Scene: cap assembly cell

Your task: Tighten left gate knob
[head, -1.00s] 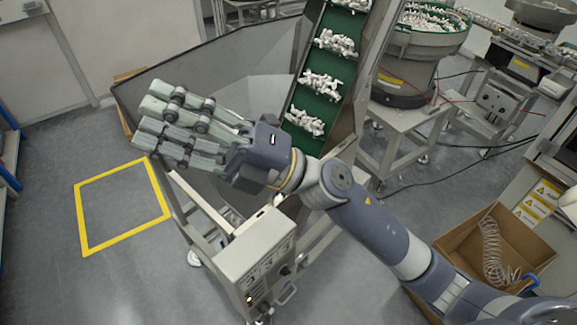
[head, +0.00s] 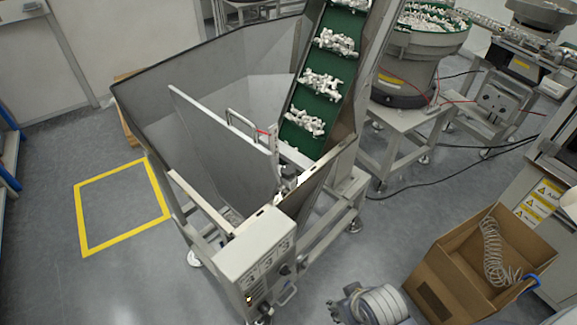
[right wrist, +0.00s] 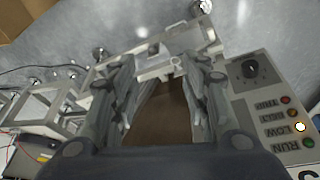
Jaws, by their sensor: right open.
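The hopper's grey gate plate (head: 225,145) stands tilted inside the hopper, with a bent handle (head: 240,122) and a small red part at its edge. A small dark part (head: 291,172) sits at the gate's right end; I cannot tell whether it is the left gate knob. My right gripper (right wrist: 160,70) is open and empty in the right wrist view, with its fingers spread to both sides. In the head view only a grey and violet part of my right arm (head: 372,305) shows at the bottom edge. My left gripper is not in view.
A control box (head: 255,250) stands on the hopper frame; its black dial (right wrist: 250,69) and lamps show right of my fingers. A green conveyor (head: 318,80) carries white parts. A cardboard box (head: 440,285) holds a coiled hose. Floor is free inside the yellow square (head: 82,220).

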